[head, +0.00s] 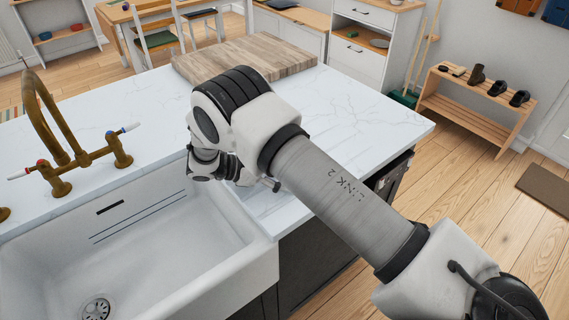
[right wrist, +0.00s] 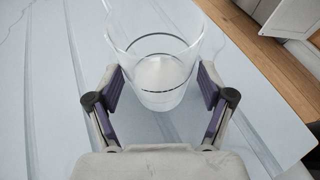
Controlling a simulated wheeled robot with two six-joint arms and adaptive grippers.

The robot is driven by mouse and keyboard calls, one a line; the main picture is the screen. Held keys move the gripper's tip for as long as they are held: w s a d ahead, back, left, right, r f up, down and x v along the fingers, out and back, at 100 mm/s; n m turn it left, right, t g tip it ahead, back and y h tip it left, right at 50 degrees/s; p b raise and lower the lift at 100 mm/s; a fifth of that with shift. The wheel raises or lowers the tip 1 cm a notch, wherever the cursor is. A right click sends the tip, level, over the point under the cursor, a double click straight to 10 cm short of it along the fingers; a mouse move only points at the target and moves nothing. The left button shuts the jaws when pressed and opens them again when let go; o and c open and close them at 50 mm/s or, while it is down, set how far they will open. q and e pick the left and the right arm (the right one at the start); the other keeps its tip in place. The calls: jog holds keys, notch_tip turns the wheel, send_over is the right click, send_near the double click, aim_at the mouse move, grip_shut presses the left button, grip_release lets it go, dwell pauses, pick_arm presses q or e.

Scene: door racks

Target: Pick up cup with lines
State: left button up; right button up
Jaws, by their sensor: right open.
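A clear glass cup with thin dark lines (right wrist: 157,60) around it stands on the white marble countertop (right wrist: 55,100) in the right wrist view. My right gripper (right wrist: 161,80) is open, with one purple-padded finger on each side of the cup's lower part. I cannot tell whether the pads touch the glass. In the head view the cup is hidden behind my right arm and wrist, which reach over the counter beside the sink. My left gripper is not in view.
A white sink (head: 165,245) with a brass tap (head: 62,135) lies left of my right arm. A wooden board (head: 250,58) lies at the counter's back. A wooden rack (head: 478,100) with shoes stands far right. The counter's right part is clear.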

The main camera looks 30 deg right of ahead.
jog(key=shift+d+f, duration=0.2)
jog(key=shift+d, duration=0.1)
jog(key=shift+a, duration=0.1)
jog(key=c, duration=1.3)
jog(key=shift+r, duration=0.15)
